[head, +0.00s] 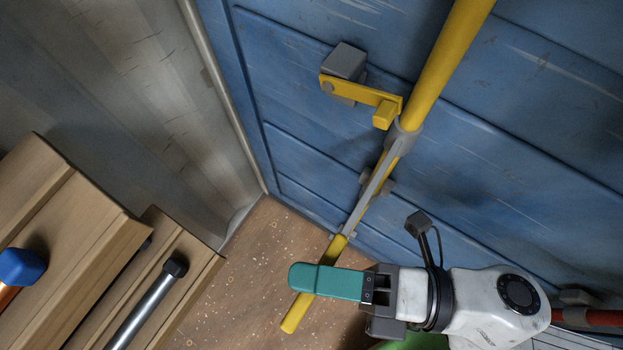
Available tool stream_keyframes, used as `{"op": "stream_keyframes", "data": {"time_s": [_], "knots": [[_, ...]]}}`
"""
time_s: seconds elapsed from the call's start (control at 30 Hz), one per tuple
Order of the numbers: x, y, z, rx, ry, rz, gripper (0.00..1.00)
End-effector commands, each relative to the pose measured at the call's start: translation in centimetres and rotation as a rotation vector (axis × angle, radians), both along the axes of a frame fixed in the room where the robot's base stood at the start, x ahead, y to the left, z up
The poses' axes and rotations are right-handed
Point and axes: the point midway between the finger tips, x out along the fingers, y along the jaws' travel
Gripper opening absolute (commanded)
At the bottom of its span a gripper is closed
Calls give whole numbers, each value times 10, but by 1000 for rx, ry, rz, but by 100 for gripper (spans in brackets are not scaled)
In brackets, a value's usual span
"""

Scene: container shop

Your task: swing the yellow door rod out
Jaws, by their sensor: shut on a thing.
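The yellow door rod (453,57) runs down the blue door (300,85) from the top right. A grey collar (401,138) joins it to a handle with a grey shaft and a yellow grip (296,312) at its lower end. My gripper (313,279), with teal fingers, is shut across the yellow grip near its middle. The finger on the near side covers part of the grip, and the other finger is hidden. A yellow latch arm (361,93) sits on a grey block (344,62) beside the rod.
A wooden crate or cabinet (60,215) stands at the left, with a blue-capped handle (22,266) and a metal bar with a dark cap (148,302). A grey corrugated wall (120,75) meets the blue door at the left. Speckled brown floor (250,275) shows between them.

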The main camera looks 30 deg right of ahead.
Motion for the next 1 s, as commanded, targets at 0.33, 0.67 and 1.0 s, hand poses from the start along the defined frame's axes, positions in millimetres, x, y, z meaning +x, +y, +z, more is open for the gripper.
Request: {"op": "stream_keyframes", "data": {"time_s": [0.33, 0.67, 1.0], "knots": [[-1, 1, -1, -1, 2, 5, 57], [-1, 1, 0, 0, 1, 3, 64], [13, 11, 3, 3, -1, -22, 64]]}}
